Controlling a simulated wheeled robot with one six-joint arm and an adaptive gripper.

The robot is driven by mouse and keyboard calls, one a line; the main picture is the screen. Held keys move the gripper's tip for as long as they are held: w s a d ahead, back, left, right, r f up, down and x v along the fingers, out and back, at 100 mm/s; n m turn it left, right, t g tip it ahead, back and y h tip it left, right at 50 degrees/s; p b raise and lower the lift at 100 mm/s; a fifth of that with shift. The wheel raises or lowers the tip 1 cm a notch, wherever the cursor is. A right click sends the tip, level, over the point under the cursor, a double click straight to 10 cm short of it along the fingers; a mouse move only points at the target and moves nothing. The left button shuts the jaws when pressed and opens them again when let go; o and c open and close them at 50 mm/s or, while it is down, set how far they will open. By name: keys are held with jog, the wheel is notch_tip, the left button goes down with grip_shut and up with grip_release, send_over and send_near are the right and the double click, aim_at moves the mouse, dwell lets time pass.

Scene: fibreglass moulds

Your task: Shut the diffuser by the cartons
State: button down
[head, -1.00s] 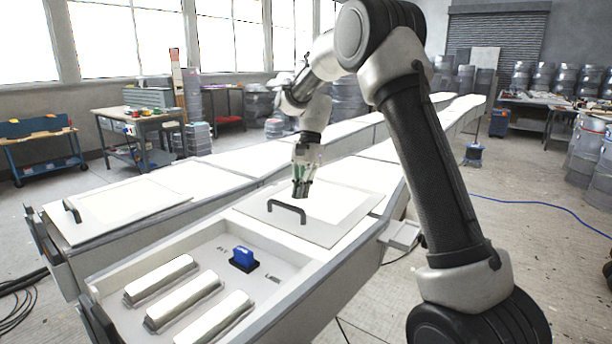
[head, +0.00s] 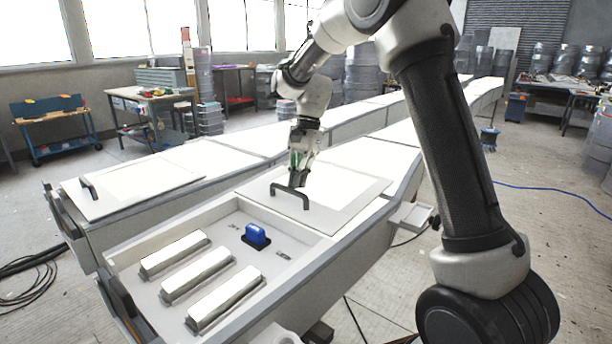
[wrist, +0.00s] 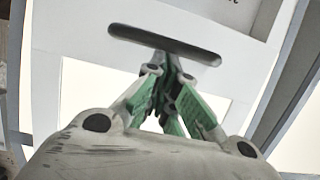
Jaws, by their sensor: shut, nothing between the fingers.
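A pale flat diffuser panel (head: 345,200) with a dark bar handle (head: 290,196) lies on the nearer long white housing. It leaves the front compartment (head: 318,248) uncovered. Inside lie several white bars (head: 200,274) and a blue block (head: 256,235). My gripper (head: 296,183) is shut and empty, just behind the handle on its far side. In the wrist view its green-padded fingertips (wrist: 168,66) meet close to the handle (wrist: 165,44); I cannot tell whether they touch it. No cartons can be made out for certain.
A second housing on the left carries a similar panel (head: 135,188) with its own handle (head: 88,188). A small bracket (head: 410,216) juts from the nearer housing's right side. Workbenches (head: 150,97) stand behind. Open floor with a blue cable lies to the right.

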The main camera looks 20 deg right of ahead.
jog(key=s+a, duration=0.6)
jog(key=a, duration=0.3)
jog(key=s+a, duration=0.7)
jog(key=a, duration=0.2)
jog(key=s+a, duration=0.7)
jog(key=a, duration=0.3)
jog(key=shift+s, duration=0.25)
jog(key=shift+w, duration=0.1)
